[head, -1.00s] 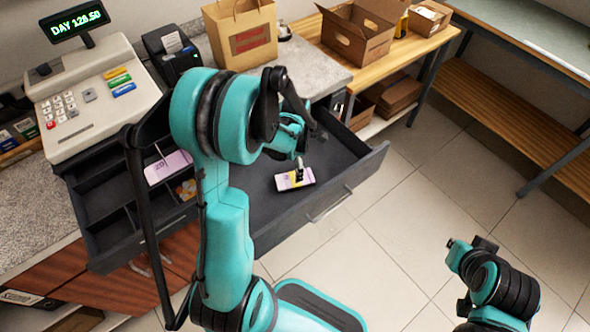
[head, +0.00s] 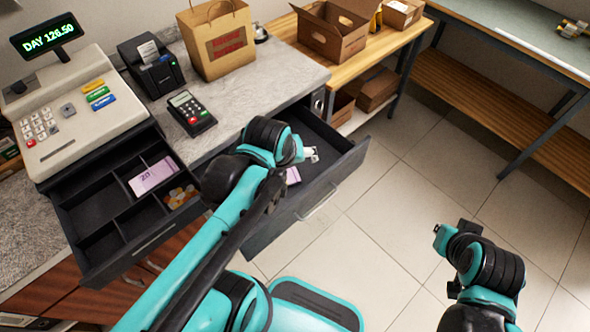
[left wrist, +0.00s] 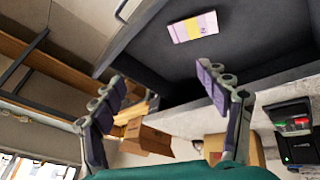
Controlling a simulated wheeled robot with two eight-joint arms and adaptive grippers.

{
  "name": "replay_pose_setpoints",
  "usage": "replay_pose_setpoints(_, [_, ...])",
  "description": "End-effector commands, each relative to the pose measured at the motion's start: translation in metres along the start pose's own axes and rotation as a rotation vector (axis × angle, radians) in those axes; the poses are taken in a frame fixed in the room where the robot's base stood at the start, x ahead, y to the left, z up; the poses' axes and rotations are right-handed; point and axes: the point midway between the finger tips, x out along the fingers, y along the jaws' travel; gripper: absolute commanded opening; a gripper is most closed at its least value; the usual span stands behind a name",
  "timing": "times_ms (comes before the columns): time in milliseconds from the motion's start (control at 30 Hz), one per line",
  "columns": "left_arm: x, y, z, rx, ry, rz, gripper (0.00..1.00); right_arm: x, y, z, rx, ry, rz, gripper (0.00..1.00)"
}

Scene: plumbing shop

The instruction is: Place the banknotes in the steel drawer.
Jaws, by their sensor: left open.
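One bundle of pale purple banknotes (head: 293,176) lies on the floor of the dark steel drawer (head: 335,185), partly hidden by my left arm. The bundle, with a yellowish band, shows whole in the left wrist view (left wrist: 193,27). Another purple bundle marked 20 (head: 153,176) lies in a compartment of the cash register's drawer (head: 90,205). My left gripper (head: 312,154) is above the steel drawer. In the left wrist view its fingers (left wrist: 160,85) are apart and empty, clear of the bundle. My right gripper (head: 445,232) is over the floor at right; its jaws are unclear.
Coins (head: 181,196) lie in the register drawer. The cash register (head: 70,125), a card terminal (head: 191,112), a receipt printer (head: 152,68) and a paper bag (head: 217,42) stand on the counter. A bench with boxes (head: 333,32) is behind. The tiled floor at right is clear.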

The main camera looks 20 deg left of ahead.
Motion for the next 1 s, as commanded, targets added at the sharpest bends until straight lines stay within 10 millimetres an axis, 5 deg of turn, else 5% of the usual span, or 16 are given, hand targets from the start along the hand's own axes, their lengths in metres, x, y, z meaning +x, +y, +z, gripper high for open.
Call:
replay_pose_setpoints(100, [-0.014,0.002,0.018,0.291,0.066,0.045,0.75,0.0,0.0,0.0,0.0,0.0,0.0,0.0])
replay_pose_setpoints(300, [-0.023,0.004,0.031,0.554,0.135,0.07,0.75,0.0,0.0,0.0,0.0,0.0,0.0,0.0])
replay_pose_setpoints(1000, [-0.024,0.004,0.031,0.584,0.142,0.071,0.75,0.0,0.0,0.0,0.0,0.0,0.0,0.0])
